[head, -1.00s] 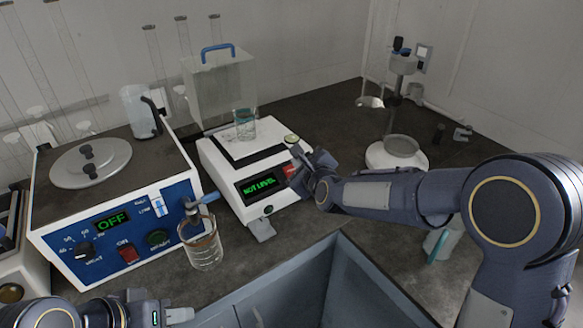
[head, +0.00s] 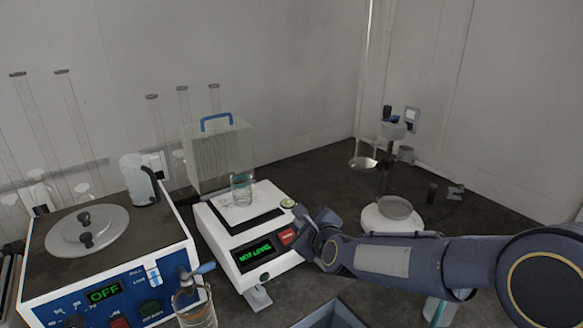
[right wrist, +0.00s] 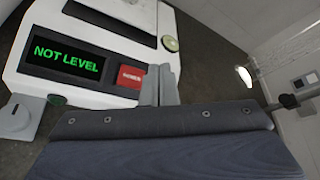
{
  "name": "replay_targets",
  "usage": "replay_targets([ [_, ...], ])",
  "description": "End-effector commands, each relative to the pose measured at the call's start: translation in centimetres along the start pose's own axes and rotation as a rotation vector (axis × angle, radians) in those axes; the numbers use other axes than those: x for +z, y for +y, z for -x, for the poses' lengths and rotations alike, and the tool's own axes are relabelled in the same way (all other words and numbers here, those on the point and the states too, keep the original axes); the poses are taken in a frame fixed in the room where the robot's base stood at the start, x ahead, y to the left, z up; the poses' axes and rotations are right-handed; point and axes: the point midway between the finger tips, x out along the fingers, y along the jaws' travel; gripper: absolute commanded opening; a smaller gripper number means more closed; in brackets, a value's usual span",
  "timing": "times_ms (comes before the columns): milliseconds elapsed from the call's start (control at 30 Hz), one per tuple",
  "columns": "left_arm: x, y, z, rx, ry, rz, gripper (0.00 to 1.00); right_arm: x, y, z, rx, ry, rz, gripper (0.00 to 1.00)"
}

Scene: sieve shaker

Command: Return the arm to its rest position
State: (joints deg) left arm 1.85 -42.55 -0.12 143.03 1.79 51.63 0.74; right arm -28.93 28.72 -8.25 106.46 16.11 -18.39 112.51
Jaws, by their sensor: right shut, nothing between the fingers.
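My right gripper (head: 308,226) is shut and empty. It is at the right front of the white balance, close beside the red button (head: 288,236). In the right wrist view its closed fingers (right wrist: 159,86) are just right of the red button (right wrist: 131,76); I cannot tell whether they touch the balance. The balance (head: 222,247) shows green "NOT LEVEL" on its display (head: 255,250), also readable in the right wrist view (right wrist: 66,56). A glass beaker (head: 241,190) stands on its pan. My left gripper is out of view.
A blue-fronted bath (head: 130,287) reading "OFF" stands at left, with a beaker (head: 197,308) under its tap. A clear box with a blue handle (head: 216,119) is behind the balance. A white round-based stand (head: 392,218) is at right. Dark counter between is bare.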

Motion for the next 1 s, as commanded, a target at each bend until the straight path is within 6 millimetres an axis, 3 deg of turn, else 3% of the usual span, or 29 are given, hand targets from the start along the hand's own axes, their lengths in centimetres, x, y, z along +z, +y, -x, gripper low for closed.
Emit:
replay_targets([
  [167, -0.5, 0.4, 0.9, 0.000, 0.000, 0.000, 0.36, -1.6, -3.4, 6.3, 0.074, 0.038, 0.255, 0.00],
  [300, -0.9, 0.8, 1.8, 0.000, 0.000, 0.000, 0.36, -4.2, -4.4, 14.4, 0.201, 0.054, 0.614, 0.00],
  [467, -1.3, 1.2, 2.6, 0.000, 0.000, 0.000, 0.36, -7.2, -3.0, 23.8, 0.363, 0.027, 1.047, 0.00],
  [600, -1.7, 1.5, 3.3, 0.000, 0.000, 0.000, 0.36, -9.8, 0.0, 30.8, 0.511, -0.028, 1.396, 0.00],
  [700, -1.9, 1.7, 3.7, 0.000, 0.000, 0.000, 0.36, -11.2, 2.3, 34.4, 0.604, -0.076, 1.584, 0.00],
  [800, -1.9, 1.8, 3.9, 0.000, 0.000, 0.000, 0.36, -12.2, 4.0, 36.6, 0.670, -0.119, 1.707, 0.00],
  [1000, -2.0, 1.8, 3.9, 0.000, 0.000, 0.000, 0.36, -12.9, 5.3, 38.0, 0.721, -0.158, 1.794, 0.00],
])
